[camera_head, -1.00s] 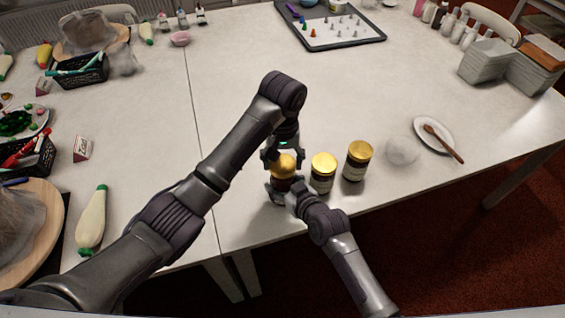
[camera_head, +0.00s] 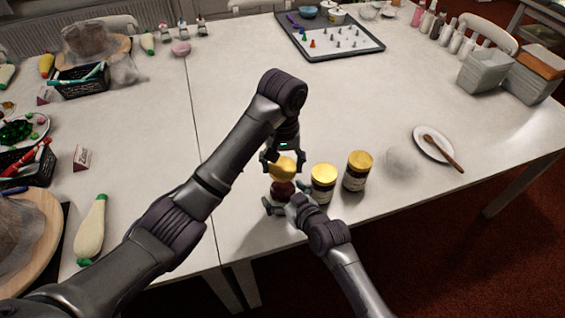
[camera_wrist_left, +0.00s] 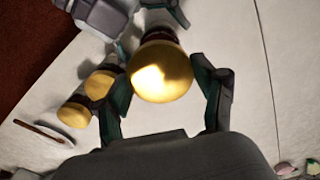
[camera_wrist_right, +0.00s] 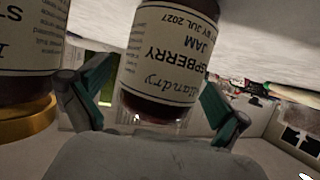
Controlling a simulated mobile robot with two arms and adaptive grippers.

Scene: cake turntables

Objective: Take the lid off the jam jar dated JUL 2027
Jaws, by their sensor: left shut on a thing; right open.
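The raspberry jam jar (camera_wrist_right: 165,60) has a cream label reading JUL 2027, upside down in the right wrist view. Its clear glass mouth shows bare there. In the head view it is the dark red jar (camera_head: 282,189) at the left of the row. My left gripper (camera_head: 284,158) is shut on its gold lid (camera_head: 283,171), which is held just above the jar; the lid (camera_wrist_left: 160,72) also shows in the left wrist view. My right gripper (camera_wrist_right: 157,88) is open, its fingers on either side of the jar, low down in the head view (camera_head: 277,205). Finger contact cannot be told.
Two gold-lidded jars, a middle one (camera_head: 323,184) and a right one (camera_head: 358,171), stand close to the right. Beyond them are a clear round item (camera_head: 402,162) and a plate (camera_head: 428,150) with a wooden spoon (camera_head: 446,154). The table's front edge is near. The table centre is clear.

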